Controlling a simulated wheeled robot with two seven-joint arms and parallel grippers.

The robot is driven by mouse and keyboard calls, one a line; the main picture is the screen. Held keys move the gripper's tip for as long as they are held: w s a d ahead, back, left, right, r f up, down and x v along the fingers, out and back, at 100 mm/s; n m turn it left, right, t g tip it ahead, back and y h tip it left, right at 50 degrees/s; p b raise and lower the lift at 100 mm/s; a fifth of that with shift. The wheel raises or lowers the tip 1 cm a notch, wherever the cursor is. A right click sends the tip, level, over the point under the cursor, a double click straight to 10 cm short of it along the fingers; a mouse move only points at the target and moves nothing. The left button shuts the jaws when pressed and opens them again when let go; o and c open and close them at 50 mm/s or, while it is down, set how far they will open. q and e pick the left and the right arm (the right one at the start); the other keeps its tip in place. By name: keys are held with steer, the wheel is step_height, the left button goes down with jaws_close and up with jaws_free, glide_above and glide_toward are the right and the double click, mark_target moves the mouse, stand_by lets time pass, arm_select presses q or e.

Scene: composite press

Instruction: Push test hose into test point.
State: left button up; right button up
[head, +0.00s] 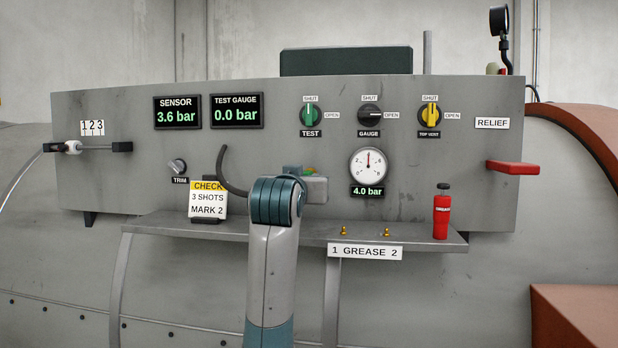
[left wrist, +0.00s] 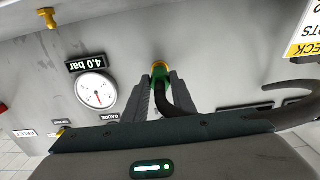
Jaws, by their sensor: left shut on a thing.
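The black test hose (left wrist: 168,100) has a green end fitting (left wrist: 159,73), which sits between the two fingers of my left gripper (left wrist: 161,82) in the left wrist view. My left gripper is shut on it. The brass test point (left wrist: 160,64) shows right at the tip of the green fitting; I cannot tell whether the fitting is fully seated. In the head view my left arm hides most of the gripper and the test point, and the hose (head: 231,184) curves up to the left of the arm. My right gripper is not in view.
A shelf (head: 190,226) runs below the panel, with two brass grease nipples (head: 386,232) and a red bottle (head: 442,213) to the right. A check card (head: 208,199) stands left of my arm. Above are the test knob (head: 310,116) and the dial gauge (head: 368,164).

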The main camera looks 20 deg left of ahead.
arm_select(q)
steer(key=shift+w, duration=0.1)
stand_by(0.3)
steer(key=o, duration=1.1)
steer(key=shift+b+v, duration=0.65)
steer(key=shift+v, duration=0.2)
steer(key=b+v, duration=0.6)
steer(key=v, duration=0.9)
steer(key=shift+s+b, duration=0.35)
steer(key=shift+b, duration=0.05)
steer(key=shift+a+f, duration=0.1)
